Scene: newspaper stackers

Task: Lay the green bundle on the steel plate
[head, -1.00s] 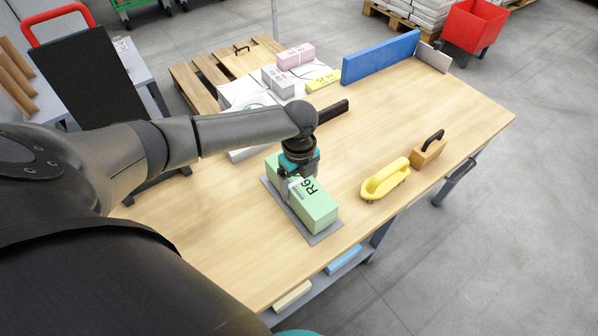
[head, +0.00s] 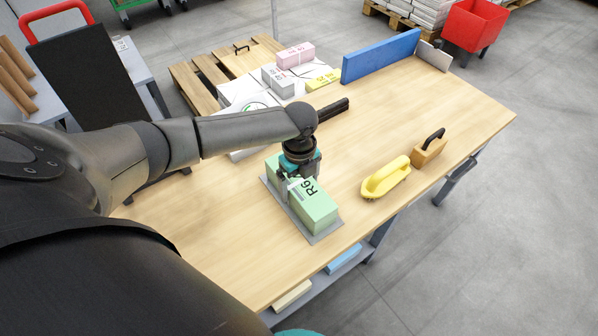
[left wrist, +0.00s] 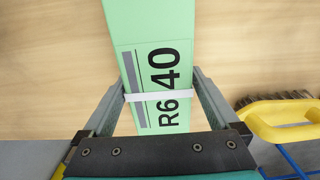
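The green bundle (head: 315,209) is a long block with a white strap and an "R6" label. It lies flat, lengthwise over the grey steel plate (head: 326,234), whose rim shows around it. I see no clear gap between them. My left gripper (head: 300,180) reaches down over the bundle's far half. In the left wrist view its fingers (left wrist: 158,88) stand on both long sides of the bundle (left wrist: 150,40) near the strap, with tips against its edges; it looks shut on it. The bundle's underside is hidden.
A yellow-handled brush (head: 385,180) and a wooden block with a black handle (head: 429,150) stand to the right. A blue board (head: 381,56) stands at the table's back edge. Several bundles lie on a pallet (head: 195,88) behind. The wooden table (head: 232,240) is clear in front.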

